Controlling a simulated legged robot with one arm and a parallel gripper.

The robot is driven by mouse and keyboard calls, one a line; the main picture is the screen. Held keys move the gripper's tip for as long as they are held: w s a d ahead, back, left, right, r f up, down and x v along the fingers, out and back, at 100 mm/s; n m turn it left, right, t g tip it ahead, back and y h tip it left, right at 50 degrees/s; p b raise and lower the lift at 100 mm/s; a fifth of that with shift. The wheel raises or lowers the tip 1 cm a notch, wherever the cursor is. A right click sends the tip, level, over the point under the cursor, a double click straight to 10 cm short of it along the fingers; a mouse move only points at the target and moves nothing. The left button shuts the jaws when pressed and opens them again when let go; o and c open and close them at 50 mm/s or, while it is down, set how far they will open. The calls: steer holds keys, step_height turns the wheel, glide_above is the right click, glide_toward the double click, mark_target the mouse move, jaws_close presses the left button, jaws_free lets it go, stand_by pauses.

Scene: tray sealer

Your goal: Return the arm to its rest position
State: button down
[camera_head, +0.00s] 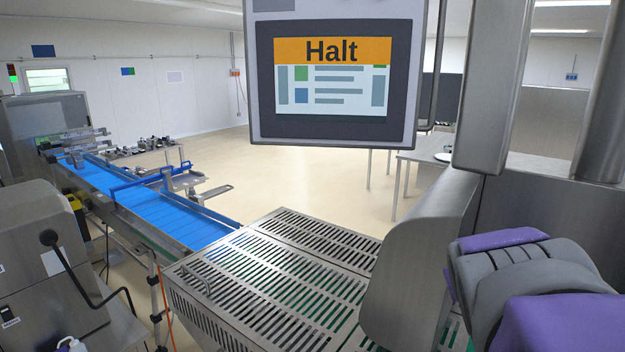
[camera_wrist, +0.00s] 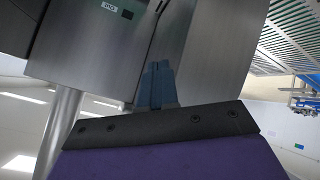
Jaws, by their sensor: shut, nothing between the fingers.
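My arm, purple and grey, shows at the lower right of the head view, folded close in front of the camera. My gripper (camera_wrist: 160,68) shows in the wrist view, its blue-grey fingers together with nothing between them. Beyond the fingers are brushed-steel machine panels (camera_wrist: 95,45); I cannot tell whether the fingertips touch them. The gripper is not visible in the head view.
A screen reading "Halt" (camera_head: 333,121) hangs at the top centre. A slatted steel grate (camera_head: 300,247) lies below, beside a rounded steel housing (camera_head: 418,262) close to my arm. A blue conveyor (camera_head: 150,205) runs left. Open floor (camera_head: 290,180) lies behind.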

steer(key=s+a+f+g+y+b, duration=0.2)
steer(key=s+a+f+g, duration=0.3)
steer(key=s+f, duration=0.7)
steer(key=s+a+f+g+y+b, duration=0.3)
steer(key=s+a+f, duration=0.6)
steer(key=s+f, duration=0.4)
steer(key=s+g+b, duration=0.1)
steer(key=s+g, duration=0.1)
steer(key=s, duration=0.2)
steer(key=shift+s+a+f+b, duration=0.2)
steer(key=shift+s+b, duration=0.1)
steer(key=shift+d, duration=0.15)
